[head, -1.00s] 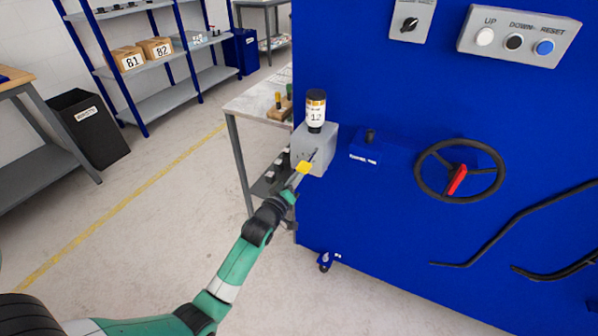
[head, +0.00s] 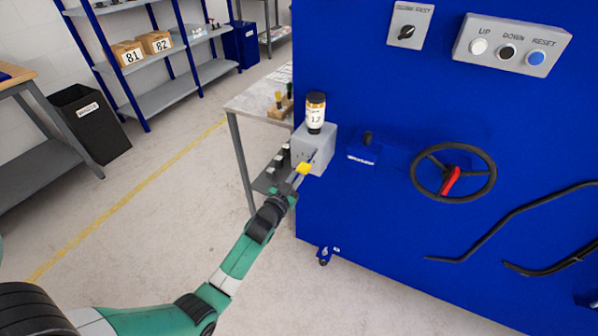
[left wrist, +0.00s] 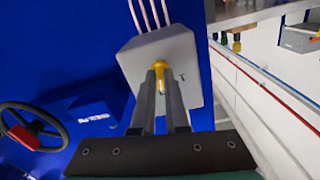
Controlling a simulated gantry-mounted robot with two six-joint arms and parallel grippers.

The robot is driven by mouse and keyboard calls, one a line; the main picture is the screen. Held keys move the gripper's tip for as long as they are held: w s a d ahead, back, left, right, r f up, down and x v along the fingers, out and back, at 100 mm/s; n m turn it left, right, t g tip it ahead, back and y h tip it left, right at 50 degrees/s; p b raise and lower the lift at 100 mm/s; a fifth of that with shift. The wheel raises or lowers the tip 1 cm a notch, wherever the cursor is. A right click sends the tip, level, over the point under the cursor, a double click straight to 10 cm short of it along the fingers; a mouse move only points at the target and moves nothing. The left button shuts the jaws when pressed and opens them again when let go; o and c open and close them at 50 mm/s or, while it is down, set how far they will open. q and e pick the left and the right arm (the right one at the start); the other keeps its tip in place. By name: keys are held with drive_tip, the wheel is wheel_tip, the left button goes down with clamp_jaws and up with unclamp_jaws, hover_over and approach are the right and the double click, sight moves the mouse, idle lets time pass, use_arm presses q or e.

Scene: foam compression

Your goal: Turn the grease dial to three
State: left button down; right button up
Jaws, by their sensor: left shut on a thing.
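A grey box (head: 326,146) is fixed to the blue machine's left edge, with a dark-topped bottle (head: 316,113) standing on top. In the left wrist view the grey box (left wrist: 180,62) has a yellow dial (left wrist: 159,68) on its face. My left gripper (head: 304,168) reaches this face, and its fingers (left wrist: 161,85) are shut on the yellow dial, one on each side. The dial's number marks are too small or hidden to read; only a small dark mark shows on the face beside it. My right gripper is not in view.
The blue machine (head: 400,240) carries a black handwheel (head: 453,172), a small blue box with a black knob (head: 367,139), and a button panel (head: 513,46). A grey table (head: 262,97) stands behind the box.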

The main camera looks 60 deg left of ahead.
use_arm(q)
drive_tip(key=shift+m, duration=0.8)
drive_tip(key=c, duration=0.9)
unclamp_jaws()
drive_tip(key=p+v, duration=0.2)
drive_tip(key=v, duration=0.9)
drive_tip(key=shift+s+d, duration=0.2)
drive_tip(key=shift+d, duration=0.05)
